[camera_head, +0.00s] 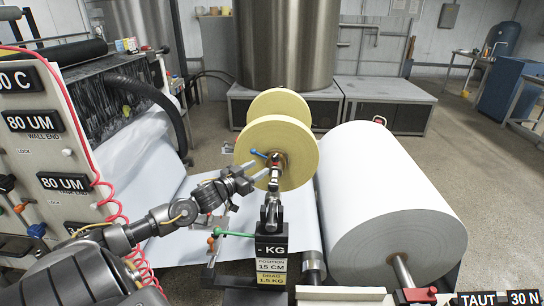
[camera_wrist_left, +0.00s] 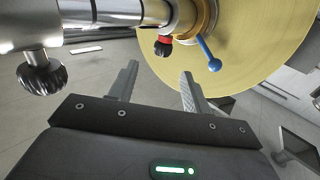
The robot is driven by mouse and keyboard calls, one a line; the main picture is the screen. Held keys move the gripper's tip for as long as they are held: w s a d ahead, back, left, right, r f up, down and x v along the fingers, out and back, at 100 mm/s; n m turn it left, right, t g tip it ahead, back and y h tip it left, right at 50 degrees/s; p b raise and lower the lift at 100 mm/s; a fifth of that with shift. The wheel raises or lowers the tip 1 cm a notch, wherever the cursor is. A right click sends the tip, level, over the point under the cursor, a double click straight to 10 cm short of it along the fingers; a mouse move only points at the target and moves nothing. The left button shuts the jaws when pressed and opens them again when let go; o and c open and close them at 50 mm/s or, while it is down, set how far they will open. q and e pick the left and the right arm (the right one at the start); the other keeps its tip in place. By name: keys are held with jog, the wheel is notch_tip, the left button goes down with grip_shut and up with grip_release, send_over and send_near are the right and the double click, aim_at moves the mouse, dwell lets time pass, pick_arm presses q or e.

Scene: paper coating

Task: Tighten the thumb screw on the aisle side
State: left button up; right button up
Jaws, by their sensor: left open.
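A dark knurled thumb screw (camera_wrist_left: 42,74) hangs under the metal shaft at the left of the left wrist view. A smaller dark knob with a red collar (camera_wrist_left: 163,46) sits by the yellow disc's hub (camera_wrist_left: 200,20). I cannot tell which is the aisle-side one. A blue ball-ended lever (camera_wrist_left: 208,55) juts from the hub; it also shows in the head view (camera_head: 258,154). My left gripper (camera_head: 258,172) is open and empty, just left of the shaft stand (camera_head: 270,212). In the wrist view its fingertips (camera_wrist_left: 160,70) point towards the red-collared knob, apart from it.
Two yellow discs (camera_head: 300,150) stand on the shaft. A large white paper roll (camera_head: 385,185) fills the right. A scale box (camera_head: 271,245) stands below the gripper. The labelled machine panel (camera_head: 65,140) with red cables is at left. White paper web (camera_head: 175,225) runs beneath the arm.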

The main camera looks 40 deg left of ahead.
aim_at(273, 159)
pick_arm(q)
jog(key=shift+n+y, duration=0.4)
jog(key=shift+y, duration=0.1)
jog(key=w+p, duration=0.1)
jog(key=w, duration=0.8)
jog(key=shift+p, duration=0.35)
jog(key=shift+w, duration=0.75)
